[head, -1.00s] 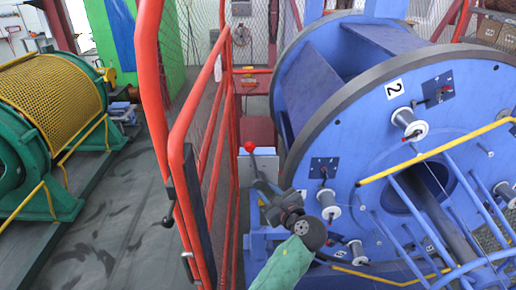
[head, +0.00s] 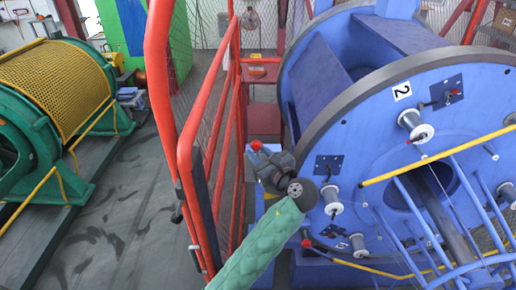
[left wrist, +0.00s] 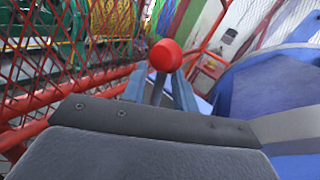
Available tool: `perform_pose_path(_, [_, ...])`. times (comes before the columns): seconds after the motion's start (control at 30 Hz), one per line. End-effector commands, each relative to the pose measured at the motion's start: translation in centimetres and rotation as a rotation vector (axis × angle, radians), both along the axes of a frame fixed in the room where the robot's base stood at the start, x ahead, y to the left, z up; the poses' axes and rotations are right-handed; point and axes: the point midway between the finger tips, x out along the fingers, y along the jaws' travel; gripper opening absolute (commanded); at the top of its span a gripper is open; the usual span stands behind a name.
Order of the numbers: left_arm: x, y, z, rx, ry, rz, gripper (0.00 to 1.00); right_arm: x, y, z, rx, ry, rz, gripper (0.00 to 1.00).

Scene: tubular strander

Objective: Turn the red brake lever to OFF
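The red ball knob (head: 256,145) of the brake lever stands beside the blue machine, close to the red mesh gate. It also shows in the left wrist view (left wrist: 165,55), on a thin shaft (left wrist: 157,90) that rises between my two fingers. My left gripper (head: 262,160), at the end of a green-sleeved arm, is right at the knob. In the left wrist view the fingers (left wrist: 160,90) stand apart on both sides of the shaft, with the knob beyond them. The lever's base and any OFF marking are hidden. My right gripper is in neither view.
The large blue strander drum (head: 400,120) with bobbins fills the right side. A yellow rail (head: 430,155) runs in front of it. The red gate (head: 190,140) stands close left of my arm. Free grey floor (head: 120,210) lies left, before a green machine with yellow mesh (head: 50,85).

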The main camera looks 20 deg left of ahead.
Motion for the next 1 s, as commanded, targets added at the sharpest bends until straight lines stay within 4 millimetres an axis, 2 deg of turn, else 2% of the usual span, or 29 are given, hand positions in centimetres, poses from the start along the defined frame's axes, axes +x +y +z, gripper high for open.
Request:
perform_pose_path(0.33, [0.3, 0.3, 0.0, -0.001, 0.000, 0.000, 0.29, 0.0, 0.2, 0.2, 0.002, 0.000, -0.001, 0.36])
perform_pose_path(0.5, [0.3, 0.3, 0.0, -0.001, 0.000, 0.000, 0.00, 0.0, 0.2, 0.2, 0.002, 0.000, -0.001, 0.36])
perform_pose_path(0.77, [0.2, 0.5, -0.1, -0.017, -0.004, 0.000, 0.00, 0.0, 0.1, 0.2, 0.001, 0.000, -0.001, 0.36])
perform_pose_path(1.0, [-0.3, 2.2, -0.6, -0.185, -0.052, -0.001, 0.00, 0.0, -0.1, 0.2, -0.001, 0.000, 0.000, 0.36])
